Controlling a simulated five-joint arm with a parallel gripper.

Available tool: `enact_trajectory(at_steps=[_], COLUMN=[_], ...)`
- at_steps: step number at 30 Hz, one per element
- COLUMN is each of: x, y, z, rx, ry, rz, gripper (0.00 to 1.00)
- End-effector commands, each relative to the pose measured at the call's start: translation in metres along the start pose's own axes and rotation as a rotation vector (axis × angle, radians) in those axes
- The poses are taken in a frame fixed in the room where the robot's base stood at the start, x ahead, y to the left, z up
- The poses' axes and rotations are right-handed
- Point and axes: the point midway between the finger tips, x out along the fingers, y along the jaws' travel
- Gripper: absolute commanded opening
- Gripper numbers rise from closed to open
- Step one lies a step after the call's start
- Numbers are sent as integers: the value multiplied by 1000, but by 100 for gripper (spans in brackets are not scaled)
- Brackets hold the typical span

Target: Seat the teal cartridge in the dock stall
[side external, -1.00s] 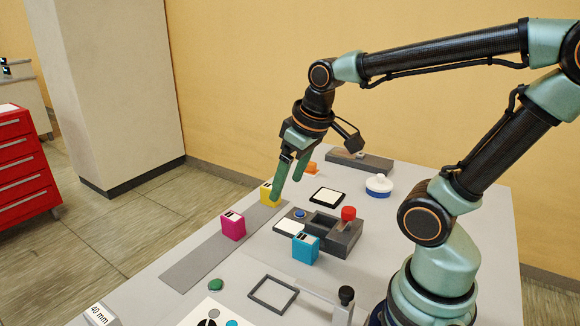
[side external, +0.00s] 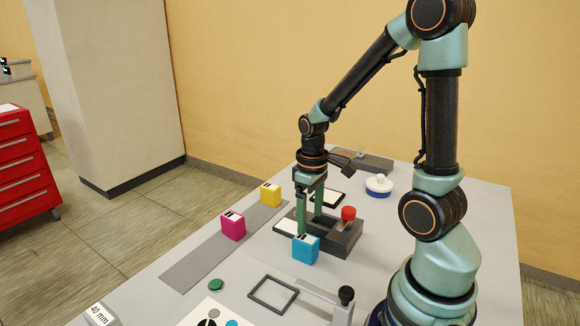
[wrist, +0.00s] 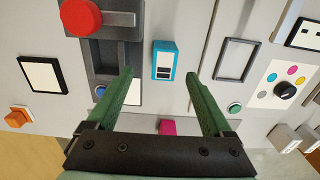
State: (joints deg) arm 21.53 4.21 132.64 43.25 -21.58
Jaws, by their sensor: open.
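The teal cartridge (side external: 306,248) is a small upright cyan block on the table, in front of the dark grey dock (side external: 346,238). In the wrist view the teal cartridge (wrist: 163,61) lies ahead of and between the two green fingers, beside the dock (wrist: 120,22) and apart from it. The dock has recessed stalls and a red knob (side external: 348,213). My gripper (side external: 309,220) points down, open and empty, close to the cartridge and the dock. In the wrist view my gripper (wrist: 160,75) has its fingers spread wide. The fingers partly hide the dock in the side view.
A magenta cartridge (side external: 233,226) and a yellow cartridge (side external: 270,193) stand on the grey strip at left. A square frame (side external: 273,292), green button (side external: 216,285) and colour-dot panel (wrist: 285,83) are nearby. A blue-and-white round object (side external: 379,185) sits farther back.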

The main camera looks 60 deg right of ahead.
Motion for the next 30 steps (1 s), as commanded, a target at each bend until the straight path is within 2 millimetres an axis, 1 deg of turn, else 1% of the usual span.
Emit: enact_trajectory(at_steps=[5, 12, 16, 20, 26, 29, 30], x=[10, 39, 52, 56, 57, 56, 56], y=[-2, -9, -8, -8, -8, -8, -8], z=[-1, -5, -5, -5, -5, -5, -5], rx=[-1, -1, 0, 0, 0, 0, 0], ry=[-1, -3, -2, 0, 2, 2, 2], rz=[0, -1, -1, 0, 1, 1, 1], gripper=[85, 85, 85, 85, 85, 51, 35])
